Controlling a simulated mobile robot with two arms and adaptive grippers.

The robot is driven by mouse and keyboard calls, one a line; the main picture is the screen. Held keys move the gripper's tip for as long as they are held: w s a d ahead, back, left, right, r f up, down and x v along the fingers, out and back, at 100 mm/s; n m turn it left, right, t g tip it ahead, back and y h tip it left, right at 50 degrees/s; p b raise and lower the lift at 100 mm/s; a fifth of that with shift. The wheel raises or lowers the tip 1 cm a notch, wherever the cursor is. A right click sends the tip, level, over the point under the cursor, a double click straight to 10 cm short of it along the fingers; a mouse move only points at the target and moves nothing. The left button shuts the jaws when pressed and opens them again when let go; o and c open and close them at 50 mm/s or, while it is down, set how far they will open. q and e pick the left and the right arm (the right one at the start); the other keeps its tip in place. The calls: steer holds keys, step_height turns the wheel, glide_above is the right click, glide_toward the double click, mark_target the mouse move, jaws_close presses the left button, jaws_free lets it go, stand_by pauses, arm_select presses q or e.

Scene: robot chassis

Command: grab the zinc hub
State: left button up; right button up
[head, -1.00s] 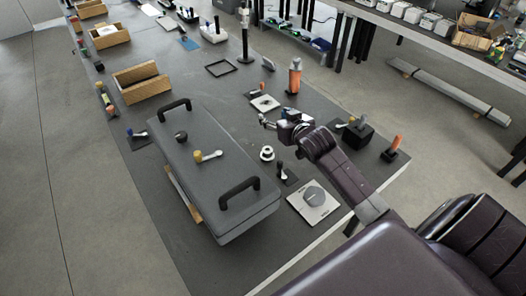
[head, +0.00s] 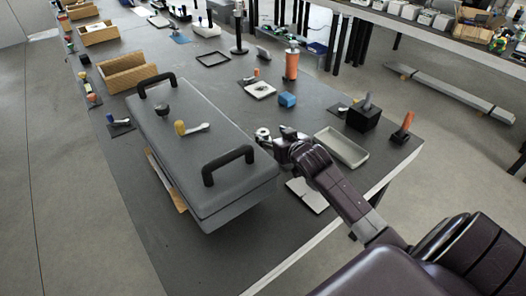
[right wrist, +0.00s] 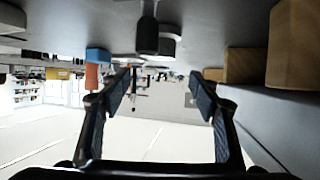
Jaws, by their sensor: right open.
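The zinc hub (head: 263,133) is a small light-metal ring-shaped piece on the dark table, just right of the grey case. In the head view my right gripper (head: 279,137) is beside it, with its fingers spread around or next to it; I cannot tell which. In the right wrist view, which looks upside down, my right gripper (right wrist: 160,92) is open with nothing between its fingertips. A grey round piece beyond the fingers there may be the hub, but I cannot be sure. My left gripper is not in view.
The grey case (head: 205,145) with black handles stands close to the left. A blue cube (head: 287,100), a grey tray (head: 342,147), a black block (head: 363,118) and a white plate (head: 307,194) are around my right arm. An orange cylinder (head: 292,65) stands farther back.

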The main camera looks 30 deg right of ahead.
mark_target(264, 133)
step_height(264, 133, down, 3)
steer(key=shift+r+b, duration=0.2)
steer(key=shift+b, duration=0.55)
steer(key=shift+r+x, duration=0.1)
steer(key=shift+x, duration=1.8)
steer(key=shift+r+x, duration=0.15)
steer(key=shift+x, duration=1.8)
steer(key=shift+w+a, duration=0.1)
steer(key=shift+a, duration=0.1)
steer(key=c, duration=1.3)
steer(key=shift+c, duration=0.7)
steer(key=shift+r, duration=0.15)
